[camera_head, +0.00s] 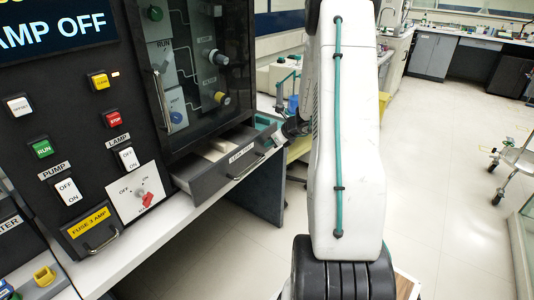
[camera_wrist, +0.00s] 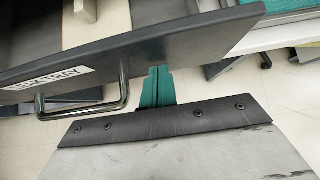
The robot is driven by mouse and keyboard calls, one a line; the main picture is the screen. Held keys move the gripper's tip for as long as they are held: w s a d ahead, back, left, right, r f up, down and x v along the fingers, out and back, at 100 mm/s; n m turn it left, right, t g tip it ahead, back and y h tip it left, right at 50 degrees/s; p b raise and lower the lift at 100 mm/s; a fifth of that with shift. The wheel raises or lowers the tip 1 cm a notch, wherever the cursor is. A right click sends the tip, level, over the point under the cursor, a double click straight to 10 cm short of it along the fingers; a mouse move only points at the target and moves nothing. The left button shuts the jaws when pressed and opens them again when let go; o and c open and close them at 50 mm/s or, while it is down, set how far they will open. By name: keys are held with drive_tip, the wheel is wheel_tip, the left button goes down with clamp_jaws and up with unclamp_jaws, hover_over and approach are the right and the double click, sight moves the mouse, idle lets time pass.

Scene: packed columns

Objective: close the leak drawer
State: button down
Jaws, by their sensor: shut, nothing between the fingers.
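The leak drawer (camera_head: 216,181) is a dark grey drawer below the glass-fronted cabinet and stands pulled out. Its front carries a white label and a metal bar handle (camera_head: 247,168). In the wrist view the drawer front (camera_wrist: 180,45) crosses the picture at a slant, with the label and handle (camera_wrist: 83,108) at left. My gripper (camera_wrist: 157,72), with teal fingers, is shut and empty. The fingertips are at the drawer front's lower edge in the picture, right of the handle; I cannot tell whether they touch it. In the head view my arm comes to the drawer's right end.
The black control panel (camera_head: 95,130) with switches and buttons stands at left above a white bench edge (camera_head: 150,238). A pale block (camera_head: 218,149) lies inside the drawer. A wheeled cart (camera_head: 515,165) stands far right. The floor (camera_head: 440,170) between is clear.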

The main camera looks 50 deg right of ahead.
drive_tip(key=w, duration=0.6)
drive_tip(key=w+a, duration=0.1)
drive_tip(key=w, duration=0.3)
drive_tip(key=shift+a, duration=0.1)
drive_tip(key=shift+w+a+r, duration=0.1)
drive_tip(key=shift+w+r, duration=0.05)
drive_tip(key=shift+w, duration=0.45)
drive_tip(key=shift+r, duration=0.1)
drive_tip(key=shift+s, duration=0.3)
drive_tip(key=s, duration=0.1)
drive_tip(key=s+d, duration=0.1)
drive_tip(key=s, duration=0.1)
drive_tip(key=shift+s, duration=0.2)
drive_tip(key=v, duration=1)
drive_tip(key=shift+s+a+f, duration=0.1)
drive_tip(key=shift+s+f, duration=0.1)
